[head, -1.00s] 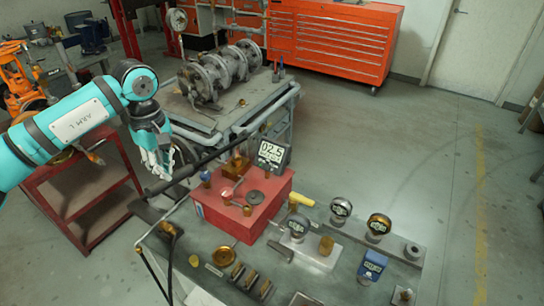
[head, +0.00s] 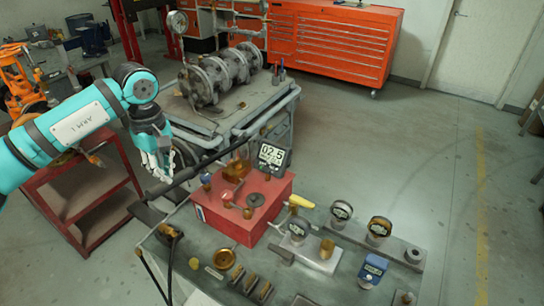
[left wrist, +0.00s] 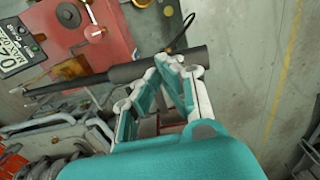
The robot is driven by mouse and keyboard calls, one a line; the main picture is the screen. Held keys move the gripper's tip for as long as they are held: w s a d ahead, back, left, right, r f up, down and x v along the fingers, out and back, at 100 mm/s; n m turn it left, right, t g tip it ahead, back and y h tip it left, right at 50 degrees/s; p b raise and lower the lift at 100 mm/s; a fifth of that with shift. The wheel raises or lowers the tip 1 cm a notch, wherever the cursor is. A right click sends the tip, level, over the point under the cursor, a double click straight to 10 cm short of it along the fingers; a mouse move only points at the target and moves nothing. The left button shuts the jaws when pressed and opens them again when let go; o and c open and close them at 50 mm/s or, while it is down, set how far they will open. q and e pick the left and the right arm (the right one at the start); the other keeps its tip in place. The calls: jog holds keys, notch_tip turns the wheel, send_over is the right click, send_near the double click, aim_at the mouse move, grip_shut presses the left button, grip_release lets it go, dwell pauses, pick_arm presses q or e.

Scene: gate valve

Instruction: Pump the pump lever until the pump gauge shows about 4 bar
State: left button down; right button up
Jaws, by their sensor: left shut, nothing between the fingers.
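The red pump box (head: 230,222) stands on the bench. Its digital pump gauge (head: 271,156) reads 02.5; the display also shows at the left edge of the left wrist view (left wrist: 12,50). The pump lever (head: 182,177) is a long dark rod with a thick black grip, slanting from lower left to upper right behind the box. My left gripper (head: 160,173) is shut and empty, its fingertips close to the lever's grip. In the left wrist view the fingertips (left wrist: 172,68) overlap the black grip (left wrist: 150,68); whether they touch it I cannot tell. My right gripper is out of view.
Several small gauges and fittings, among them a dial gauge (head: 341,211) and a blue device (head: 372,268), crowd the bench to the right. A cart with a grey flanged valve (head: 212,78) stands behind. A red cart (head: 85,205) is at left. The floor at right is clear.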

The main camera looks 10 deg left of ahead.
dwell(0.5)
pick_arm(q)
jog(key=shift+f+b, duration=1.6)
jog(key=shift+f, duration=0.5)
jog(key=shift+r, duration=0.1)
jog(key=shift+r+p, duration=1.4)
jog(key=shift+r, duration=0.65)
notch_tip(320, 180, up, 5)
jog(key=p, duration=0.3)
jog(key=shift+f, duration=0.1)
